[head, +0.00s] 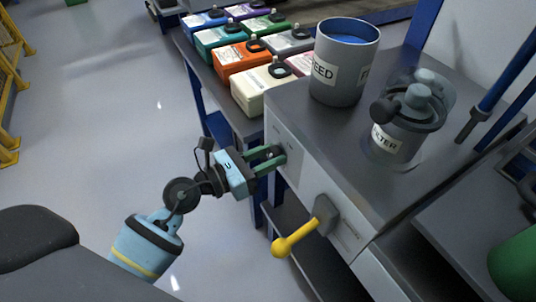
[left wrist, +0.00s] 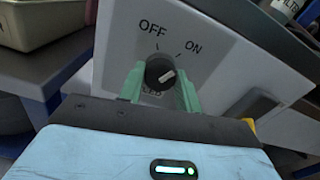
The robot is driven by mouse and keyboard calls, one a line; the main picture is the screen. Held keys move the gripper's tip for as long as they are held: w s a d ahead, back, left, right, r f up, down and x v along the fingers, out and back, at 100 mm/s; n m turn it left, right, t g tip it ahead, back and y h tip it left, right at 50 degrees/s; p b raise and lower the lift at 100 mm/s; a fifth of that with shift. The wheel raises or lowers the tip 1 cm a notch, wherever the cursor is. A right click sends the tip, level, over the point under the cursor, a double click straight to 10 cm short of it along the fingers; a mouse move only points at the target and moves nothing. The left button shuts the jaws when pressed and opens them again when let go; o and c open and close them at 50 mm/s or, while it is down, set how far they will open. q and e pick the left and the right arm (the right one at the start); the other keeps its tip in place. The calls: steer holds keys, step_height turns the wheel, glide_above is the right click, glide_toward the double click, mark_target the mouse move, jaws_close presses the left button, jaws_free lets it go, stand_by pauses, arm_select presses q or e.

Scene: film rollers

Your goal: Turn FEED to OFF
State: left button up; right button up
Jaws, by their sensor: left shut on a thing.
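The FEED knob (left wrist: 160,73) is a dark round dial with a white mark, on the pale front panel (left wrist: 225,75) of the machine. In the left wrist view OFF is printed above it and ON to the upper right. The white mark slants to the right and slightly up, nearer the ON side than OFF. The label below the knob is partly hidden. My left gripper (head: 272,159) is shut on the knob, with a green finger on each side of it. In the head view the fingers reach the panel and mostly hide the knob. My right gripper is not in view.
A yellow-handled lever (head: 296,238) sticks out of the panel to the right of my gripper. On top stand a grey FEED bucket (head: 342,85) with blue contents and a FILTER canister (head: 399,138). Several coloured boxes (head: 243,59) fill the bench behind. The floor at left is clear.

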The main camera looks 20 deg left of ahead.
arm_select(q)
steer(key=n+p, duration=0.2)
steer(key=p, duration=0.1)
steer(key=n+p, duration=0.1)
steer(key=n, duration=0.1)
steer(key=shift+r+p, duration=0.25)
steer(key=shift+p, duration=0.15)
steer(key=shift+n+p, duration=0.4)
steer(key=shift+n, duration=0.1)
steer(key=n+p, duration=0.2)
steer(key=shift+n, duration=0.3)
steer(key=n+p, duration=0.2)
steer(key=n, duration=0.1)
steer(key=shift+f+p, duration=0.15)
steer(key=shift+p, duration=0.15)
steer(key=shift+n, duration=0.5)
steer(key=shift+p, duration=0.3)
steer(key=shift+f, duration=0.1)
steer(key=o, duration=1)
steer(key=shift+c, duration=0.2)
